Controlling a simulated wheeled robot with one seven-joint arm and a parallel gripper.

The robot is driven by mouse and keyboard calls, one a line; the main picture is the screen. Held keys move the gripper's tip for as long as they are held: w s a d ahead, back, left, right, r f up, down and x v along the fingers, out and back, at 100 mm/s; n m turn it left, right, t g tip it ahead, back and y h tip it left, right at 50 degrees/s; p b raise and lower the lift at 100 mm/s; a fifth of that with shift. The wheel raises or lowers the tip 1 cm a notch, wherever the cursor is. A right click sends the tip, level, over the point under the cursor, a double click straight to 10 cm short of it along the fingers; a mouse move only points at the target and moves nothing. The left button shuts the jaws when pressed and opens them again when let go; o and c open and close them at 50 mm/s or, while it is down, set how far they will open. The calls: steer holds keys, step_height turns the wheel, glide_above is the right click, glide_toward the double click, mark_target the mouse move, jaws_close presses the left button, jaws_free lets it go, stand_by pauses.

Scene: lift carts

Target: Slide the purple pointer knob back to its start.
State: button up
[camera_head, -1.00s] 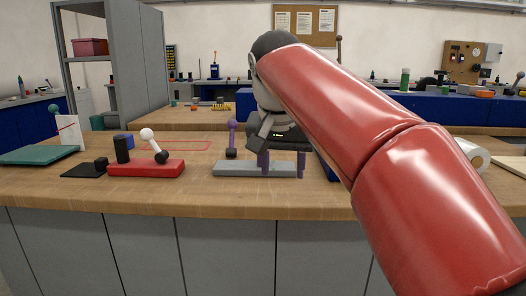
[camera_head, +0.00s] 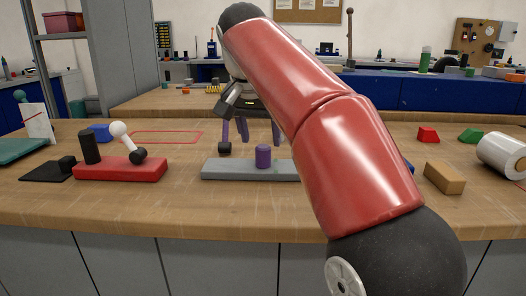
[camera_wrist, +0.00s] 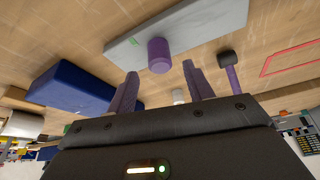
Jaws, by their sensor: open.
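A short purple upright knob (camera_head: 263,156) stands on a long grey base (camera_head: 225,169) on the wooden bench; in the wrist view the knob (camera_wrist: 159,55) stands on the grey base (camera_wrist: 212,18). A purple rod with a dark block (camera_head: 224,148) is at the base's left back side; the block (camera_wrist: 229,57) also shows in the wrist view. I cannot tell whether it is joined to the base. My gripper (camera_head: 260,141) has two purple fingers, spread apart and empty. They are beyond the knob, apart from it, with the knob roughly between them in the picture.
A red base (camera_head: 120,170) with a black cylinder and white-balled lever stands at left. A tan block (camera_head: 444,177) and a white roll (camera_head: 503,155) are at right. A blue box (camera_wrist: 72,102) shows in the wrist view. The bench front is clear.

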mark_target(262, 147)
steer(key=b+x, duration=0.1)
steer(key=x, duration=0.4)
steer(key=shift+f, duration=0.15)
jaws_close()
steer(key=shift+s, duration=0.1)
